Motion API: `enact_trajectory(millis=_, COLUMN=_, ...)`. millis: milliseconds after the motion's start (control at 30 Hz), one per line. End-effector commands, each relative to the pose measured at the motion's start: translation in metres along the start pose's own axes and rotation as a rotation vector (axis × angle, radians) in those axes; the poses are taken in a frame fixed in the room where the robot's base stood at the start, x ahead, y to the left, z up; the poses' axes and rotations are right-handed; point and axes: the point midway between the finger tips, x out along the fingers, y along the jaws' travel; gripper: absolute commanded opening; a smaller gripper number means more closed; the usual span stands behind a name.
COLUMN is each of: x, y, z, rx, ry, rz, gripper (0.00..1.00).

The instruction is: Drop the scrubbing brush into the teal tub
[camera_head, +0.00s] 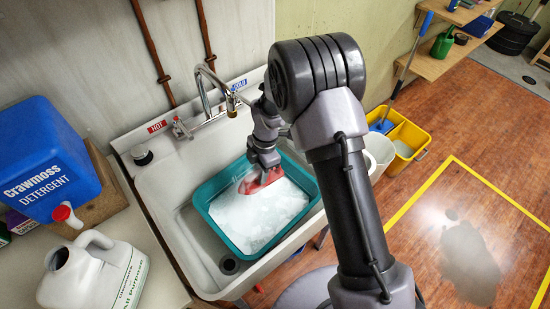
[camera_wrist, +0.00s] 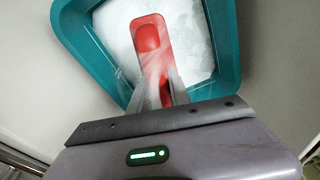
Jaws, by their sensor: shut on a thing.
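The teal tub (camera_head: 213,221) sits in the white utility sink and holds white suds. Its rim also shows in the wrist view (camera_wrist: 229,45). My gripper (camera_head: 262,172) is over the tub's far part. It is shut on the red scrubbing brush (camera_head: 264,181). In the wrist view the brush (camera_wrist: 149,45) points away from my gripper (camera_wrist: 163,95), over the suds and within the tub's rim. The brush's underside is hidden, and I cannot tell whether it touches the suds.
The sink's faucet (camera_head: 215,80) stands behind the tub. At left are a blue detergent container (camera_head: 45,160) and a grey-white jug (camera_head: 95,275). A yellow mop bucket (camera_head: 405,140) stands on the floor at right, beyond my arm. A dark wet patch (camera_head: 468,262) lies on the floor.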

Motion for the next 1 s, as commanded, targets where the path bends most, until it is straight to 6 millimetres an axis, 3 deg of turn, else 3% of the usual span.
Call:
enact_trajectory(millis=233, x=0.021, y=0.001, z=-0.001, rx=-0.062, ry=-0.001, rz=-0.009, gripper=0.0)
enact_trajectory(millis=500, x=0.061, y=0.001, z=0.006, rx=-0.06, ry=-0.001, rz=-0.008, gripper=0.0)
enact_trajectory(millis=767, x=0.065, y=0.001, z=0.006, rx=-0.059, ry=-0.001, rz=-0.008, gripper=0.0)
enact_trajectory(millis=800, x=0.065, y=0.001, z=0.006, rx=-0.059, ry=-0.001, rz=-0.008, gripper=0.25)
enact_trajectory(millis=900, x=0.064, y=0.001, z=0.006, rx=-0.059, ry=-0.001, rz=-0.008, gripper=0.45)
enact_trajectory(millis=1000, x=0.064, y=0.001, z=0.006, rx=-0.059, ry=-0.001, rz=-0.008, gripper=0.49)
